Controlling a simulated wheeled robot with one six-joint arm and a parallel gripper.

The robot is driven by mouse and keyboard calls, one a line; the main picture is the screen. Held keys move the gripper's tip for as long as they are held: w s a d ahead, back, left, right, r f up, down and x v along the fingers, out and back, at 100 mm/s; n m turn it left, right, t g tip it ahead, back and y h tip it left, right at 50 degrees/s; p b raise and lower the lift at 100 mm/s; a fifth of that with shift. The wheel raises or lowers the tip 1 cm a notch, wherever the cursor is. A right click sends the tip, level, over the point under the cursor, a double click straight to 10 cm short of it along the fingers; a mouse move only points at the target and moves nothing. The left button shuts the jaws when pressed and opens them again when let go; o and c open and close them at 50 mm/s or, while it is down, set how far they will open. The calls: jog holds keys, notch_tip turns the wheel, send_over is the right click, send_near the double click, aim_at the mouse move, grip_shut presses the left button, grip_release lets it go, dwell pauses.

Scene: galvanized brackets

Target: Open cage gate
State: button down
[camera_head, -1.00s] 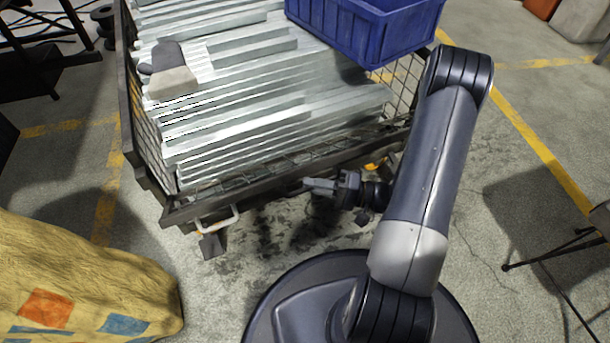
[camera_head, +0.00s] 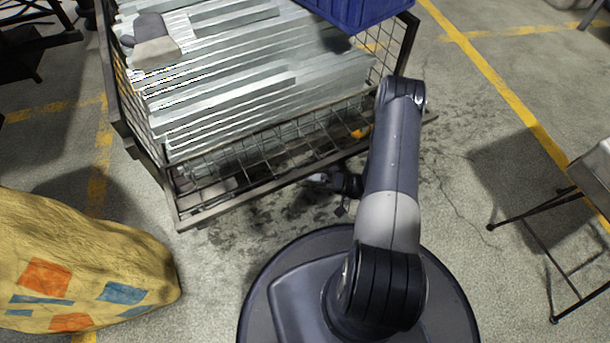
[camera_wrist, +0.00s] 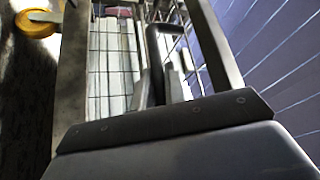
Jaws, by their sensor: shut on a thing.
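The wire cage (camera_head: 125,125) stands ahead of me, filled with stacked galvanized brackets (camera_head: 235,95). Its front gate (camera_head: 265,185), a dark frame with wire mesh, leans outward toward me, with a gap between its top bar and the brackets. My gripper (camera_head: 318,178) is low at the gate's outer side, near the middle of the top bar and partly hidden by the arm. In the wrist view my gripper (camera_wrist: 160,85) is shut around a dark bar (camera_wrist: 154,45) of the gate, with mesh behind. The exact contact is hard to see.
A blue crate (camera_head: 355,12) sits on the brackets at the back right. A grey and beige item (camera_head: 155,45) lies on them at the left. A yellow patterned sack (camera_head: 80,265) is at the left; a thin-legged stand (camera_head: 545,235) is at the right.

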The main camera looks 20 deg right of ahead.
jog(key=shift+f, duration=0.15)
dwell(0.3)
jog(key=c, duration=1.5)
grip_release()
jog(key=shift+d, duration=0.1)
jog(key=p+v, duration=0.2)
jog(key=v, duration=0.8)
jog(key=shift+s+d+f, duration=0.1)
jog(key=shift+d+f, duration=0.15)
jog(key=shift+f, duration=0.05)
jog(key=b+x, duration=0.2)
jog(key=x, duration=0.9)
jog(key=shift+d+r, duration=0.1)
jog(key=shift+r, duration=0.15)
